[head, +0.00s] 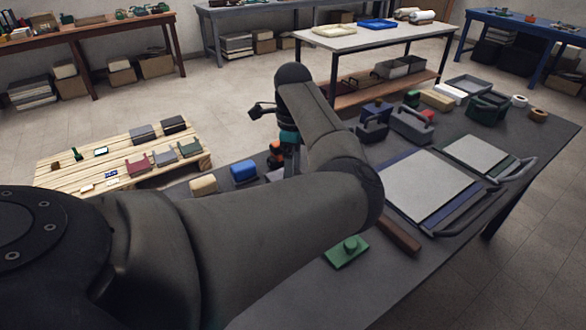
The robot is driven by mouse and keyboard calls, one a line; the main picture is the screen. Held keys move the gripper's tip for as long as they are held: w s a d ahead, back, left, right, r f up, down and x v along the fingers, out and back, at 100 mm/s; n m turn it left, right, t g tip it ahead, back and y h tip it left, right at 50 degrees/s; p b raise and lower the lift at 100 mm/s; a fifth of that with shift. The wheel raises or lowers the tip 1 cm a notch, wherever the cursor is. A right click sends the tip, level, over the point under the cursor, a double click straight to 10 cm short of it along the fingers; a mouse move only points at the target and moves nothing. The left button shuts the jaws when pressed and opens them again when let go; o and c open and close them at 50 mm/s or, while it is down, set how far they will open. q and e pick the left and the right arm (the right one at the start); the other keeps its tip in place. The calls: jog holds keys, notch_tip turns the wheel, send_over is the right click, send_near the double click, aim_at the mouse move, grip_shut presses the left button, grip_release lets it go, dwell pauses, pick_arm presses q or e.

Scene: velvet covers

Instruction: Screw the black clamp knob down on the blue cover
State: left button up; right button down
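A blue block-shaped cover (243,171) sits on the dark table, just left of my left arm's wrist. My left arm comes in from the left and bends over the table. Its wrist points down near orange and teal parts (277,150), beside the blue cover. The fingers of my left gripper are mostly hidden behind my arm, so I cannot tell whether they are open or hold anything. I cannot make out the black clamp knob. My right gripper is not in view.
A cream block (203,184) sits left of the blue cover. A wooden pallet (60,170) with several covers stands behind. A green plate with a knob (346,252), a brown bar (400,236) and grey panels (425,185) lie to the right. Toolboxes (411,125) stand farther back.

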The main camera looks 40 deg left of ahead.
pick_arm(q)
jog(key=shift+c, duration=0.3)
jog(key=c, duration=1.3)
